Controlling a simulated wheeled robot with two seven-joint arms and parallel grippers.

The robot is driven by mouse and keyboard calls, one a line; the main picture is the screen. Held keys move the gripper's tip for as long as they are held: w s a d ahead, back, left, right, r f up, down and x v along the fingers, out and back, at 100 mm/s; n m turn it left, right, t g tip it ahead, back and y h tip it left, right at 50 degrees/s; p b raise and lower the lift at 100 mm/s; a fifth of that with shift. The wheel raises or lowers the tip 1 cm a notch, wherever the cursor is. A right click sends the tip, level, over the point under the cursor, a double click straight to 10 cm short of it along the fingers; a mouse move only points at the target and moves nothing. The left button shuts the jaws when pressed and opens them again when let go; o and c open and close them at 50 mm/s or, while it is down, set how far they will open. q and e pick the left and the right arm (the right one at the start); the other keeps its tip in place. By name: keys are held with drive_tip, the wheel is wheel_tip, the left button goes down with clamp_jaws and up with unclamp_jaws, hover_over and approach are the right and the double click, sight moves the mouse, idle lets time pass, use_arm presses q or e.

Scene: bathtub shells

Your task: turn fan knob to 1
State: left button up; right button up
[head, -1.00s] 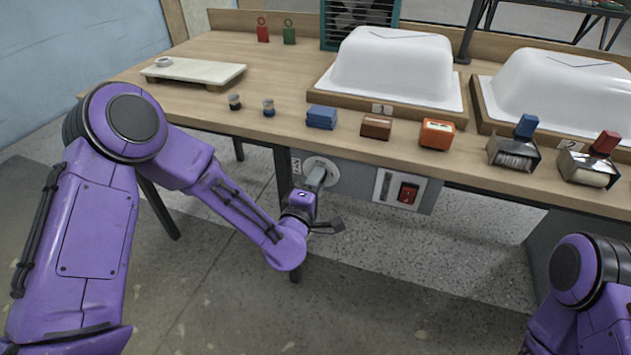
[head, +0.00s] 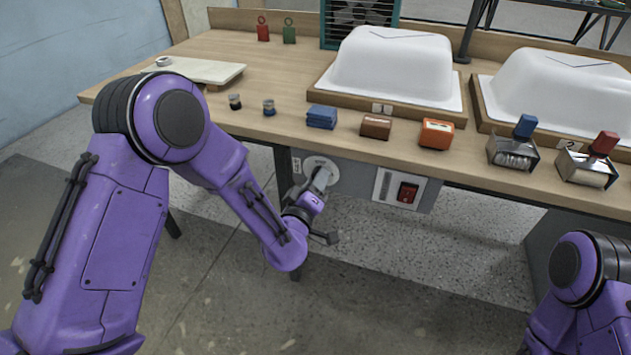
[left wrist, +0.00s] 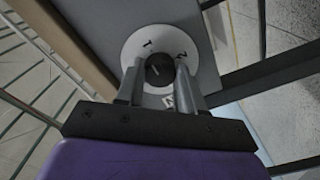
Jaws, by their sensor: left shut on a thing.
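The fan knob (left wrist: 158,67) is dark and round, on a white dial (left wrist: 133,52) with the numerals 1 and 2 along its upper part in the left wrist view. A short light mark shows on the knob; which numeral it lines up with is hard to tell. My left gripper (left wrist: 160,78) is shut on the knob, one finger on each side. In the head view the dial (head: 331,164) is on the panel under the table edge, and my left gripper (head: 322,180) hides the knob. The teal-framed fan (head: 358,22) stands at the table's back. My right gripper is out of view.
A red switch (head: 407,192) is on the panel right of the dial. Along the table's front edge (head: 345,150) stand a blue stack (head: 321,117), a brown block (head: 376,127), an orange box (head: 437,134) and two metal dispensers. White tub shells (head: 393,65) stand behind.

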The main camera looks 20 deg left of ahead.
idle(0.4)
use_arm(q)
drive_tip(key=o, duration=1)
drive_tip(key=shift+o, duration=0.2)
drive_tip(key=s, duration=1)
drive_tip(key=shift+s+a+b, duration=0.2)
drive_tip(key=shift+s+b, duration=0.1)
